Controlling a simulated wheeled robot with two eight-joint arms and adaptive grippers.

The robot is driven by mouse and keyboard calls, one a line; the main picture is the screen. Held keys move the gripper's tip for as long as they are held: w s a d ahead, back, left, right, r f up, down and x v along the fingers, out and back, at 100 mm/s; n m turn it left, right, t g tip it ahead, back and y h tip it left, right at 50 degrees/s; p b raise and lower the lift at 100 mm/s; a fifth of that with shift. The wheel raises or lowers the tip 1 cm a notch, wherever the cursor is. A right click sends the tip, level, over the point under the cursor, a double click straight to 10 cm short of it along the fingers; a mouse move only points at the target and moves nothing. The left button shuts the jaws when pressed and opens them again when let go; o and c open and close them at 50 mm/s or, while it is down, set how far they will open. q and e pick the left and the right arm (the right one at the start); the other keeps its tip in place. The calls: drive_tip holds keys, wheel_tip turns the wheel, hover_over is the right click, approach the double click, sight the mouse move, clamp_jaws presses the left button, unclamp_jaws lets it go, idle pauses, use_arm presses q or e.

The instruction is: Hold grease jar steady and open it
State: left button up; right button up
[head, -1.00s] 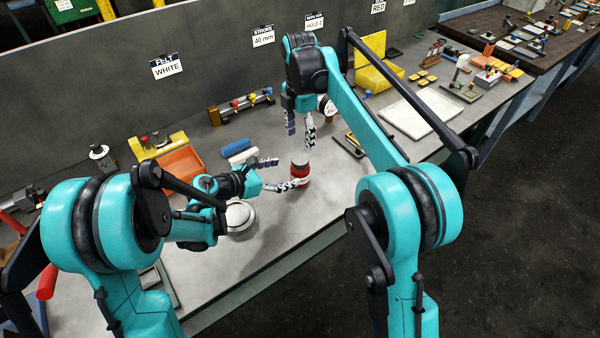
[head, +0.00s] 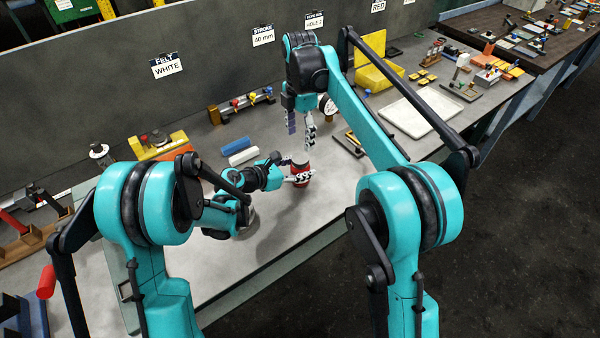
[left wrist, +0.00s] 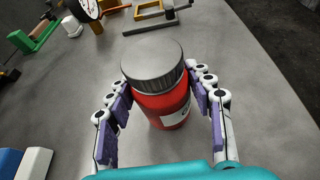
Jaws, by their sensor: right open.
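The grease jar (head: 303,181) is red with a grey ribbed lid (left wrist: 152,62) and stands upright on the bench. It also shows in the left wrist view (left wrist: 165,108), with part of a white label visible. The lid is on the jar. My left gripper (head: 298,177) has its fingers on either side of the red body, below the lid. The pads are very close to the jar, but firm contact on both sides cannot be made out. My right gripper (head: 301,138) is open and empty, pointing down just above the jar.
A blue bar (head: 236,146) and a white bar (head: 243,156) lie left of the jar. A rack with coloured knobs (head: 240,105) stands behind them. A white tray (head: 420,110) lies at the right.

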sight(300, 158)
use_arm(q)
clamp_jaws()
use_arm(e)
drive_tip(key=m, duration=2.9)
drive_tip(key=shift+m, duration=0.3)
drive_tip(key=m, duration=0.4)
drive_tip(key=shift+m, duration=0.3)
drive_tip(key=m, duration=0.4)
drive_tip(key=shift+m, duration=0.4)
drive_tip(key=m, duration=1)
drive_tip(key=shift+f+m, duration=0.3)
drive_tip(key=shift+f, duration=3.7)
